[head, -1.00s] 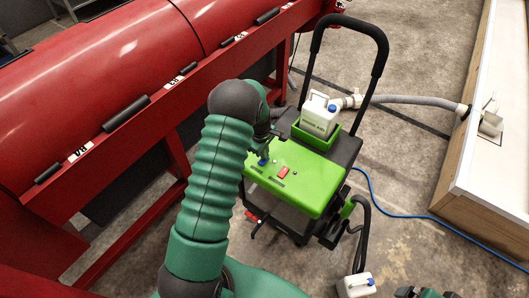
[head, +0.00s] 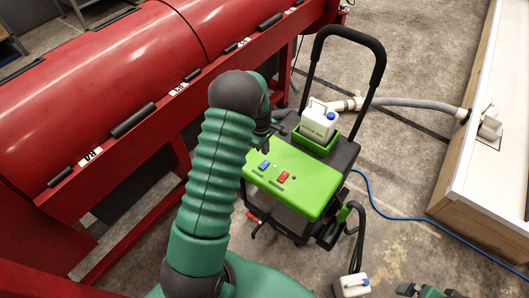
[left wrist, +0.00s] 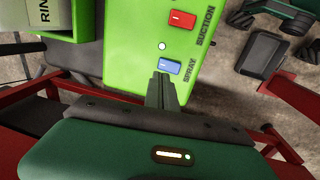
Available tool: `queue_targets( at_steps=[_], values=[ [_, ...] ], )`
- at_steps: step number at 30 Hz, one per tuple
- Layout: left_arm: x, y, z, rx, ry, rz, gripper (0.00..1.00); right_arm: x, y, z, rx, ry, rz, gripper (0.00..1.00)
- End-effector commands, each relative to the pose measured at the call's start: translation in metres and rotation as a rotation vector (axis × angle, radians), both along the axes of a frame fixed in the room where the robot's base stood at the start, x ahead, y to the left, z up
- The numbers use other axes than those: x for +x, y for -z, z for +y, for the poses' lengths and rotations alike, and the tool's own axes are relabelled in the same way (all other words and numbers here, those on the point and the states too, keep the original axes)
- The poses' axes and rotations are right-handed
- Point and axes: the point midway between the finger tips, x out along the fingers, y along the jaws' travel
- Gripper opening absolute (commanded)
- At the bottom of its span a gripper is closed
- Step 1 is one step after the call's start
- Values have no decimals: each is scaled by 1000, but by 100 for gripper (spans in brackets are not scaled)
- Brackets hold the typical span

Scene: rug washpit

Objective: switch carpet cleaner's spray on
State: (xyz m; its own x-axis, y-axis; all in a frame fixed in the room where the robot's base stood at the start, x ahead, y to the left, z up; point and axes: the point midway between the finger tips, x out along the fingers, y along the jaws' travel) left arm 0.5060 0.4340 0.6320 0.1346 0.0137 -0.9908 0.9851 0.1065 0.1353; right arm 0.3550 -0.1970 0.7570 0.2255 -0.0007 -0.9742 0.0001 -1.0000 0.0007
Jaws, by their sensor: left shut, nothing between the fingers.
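The carpet cleaner (head: 318,186) is a green and black machine with a tall black handle. Its green top bears a blue switch (head: 265,166), labelled SPRAY in the left wrist view (left wrist: 169,66), and a red switch (head: 282,177), labelled SUCTION there. A small pale round lamp (left wrist: 162,46) lies between the two switches; I cannot tell for sure whether it is lit. My left gripper (head: 262,142) is shut and empty, above the panel's far left edge. In the left wrist view its fingertips (left wrist: 164,80) are just beside the blue switch.
A white bottle (head: 319,119) sits in the cleaner's green tray. A grey hose (head: 410,102) runs to a white-topped counter (head: 492,165) at the right. A large red machine (head: 90,80) fills the left. A blue cable (head: 400,217) crosses the floor.

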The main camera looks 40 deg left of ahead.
Motion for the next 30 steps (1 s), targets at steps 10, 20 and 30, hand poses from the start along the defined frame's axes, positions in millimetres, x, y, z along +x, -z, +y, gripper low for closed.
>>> queue_targets(
  at_steps=[10,20,30],
  values=[
    [9,-64,2,0,-1,1,0,0,-16,0,0,0,1,100],
    [10,-69,2,0,-1,2,0,0,-16,0,0,0,1,100],
    [5,-82,-23,15,123,-3,0,0,-17,0,0,0,1,100]
  ],
)
